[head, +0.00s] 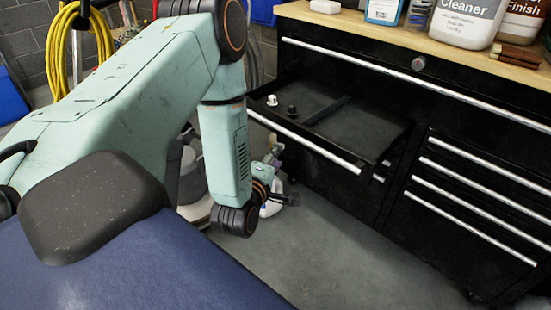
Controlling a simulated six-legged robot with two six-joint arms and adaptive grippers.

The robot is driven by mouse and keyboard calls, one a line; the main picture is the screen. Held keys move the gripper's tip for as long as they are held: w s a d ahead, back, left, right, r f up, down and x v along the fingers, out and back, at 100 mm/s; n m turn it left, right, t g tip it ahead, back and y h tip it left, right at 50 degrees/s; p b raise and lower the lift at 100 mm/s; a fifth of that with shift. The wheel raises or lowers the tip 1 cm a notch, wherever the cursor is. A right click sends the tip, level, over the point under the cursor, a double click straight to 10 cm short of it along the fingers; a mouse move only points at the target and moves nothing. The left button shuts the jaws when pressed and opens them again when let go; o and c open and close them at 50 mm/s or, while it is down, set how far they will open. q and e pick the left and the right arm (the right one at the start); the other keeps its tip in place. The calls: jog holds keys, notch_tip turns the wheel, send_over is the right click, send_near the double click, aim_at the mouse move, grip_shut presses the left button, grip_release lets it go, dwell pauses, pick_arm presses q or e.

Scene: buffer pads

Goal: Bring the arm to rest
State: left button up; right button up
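My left arm comes in from the left, and its forearm hangs down in front of the black tool cabinet. My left gripper (288,198) is low, below the open drawer (345,160) and outside it. It is small and partly behind my own arm, so I cannot tell whether its fingers are open or shut. The drawer holds a small pale-topped piece (272,100) and a small dark piece (292,110) in its left part. A divider runs across the drawer, and its right part looks empty. My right gripper is not in view.
The black cabinet (390,95) has shut drawers with silver handles at right. Bottles, including a cleaner jug (467,20), stand on its wooden top (400,38). A yellow coiled hose (62,50) hangs at the back left. The grey floor (330,255) in front is clear.

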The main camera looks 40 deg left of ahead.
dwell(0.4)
pick_arm(q)
jog(key=s+d+f+m+g+h, duration=0.4)
jog(key=s+d+f+m+g, duration=0.4)
jog(key=s+f+m, duration=0.45)
jog(key=s+d+f+m+g, duration=0.1)
jog(key=s+d+m+g, duration=0.2)
jog(key=s, duration=0.5)
jog(key=s+d+f+m+g+h+p, duration=0.1)
jog(key=s+d+m+g, duration=0.2)
jog(key=s, duration=0.6)
jog(key=shift+s+f+m+g, duration=0.3)
jog(key=shift+m+g, duration=0.3)
jog(key=shift+m, duration=0.35)
jog(key=shift+a, duration=0.15)
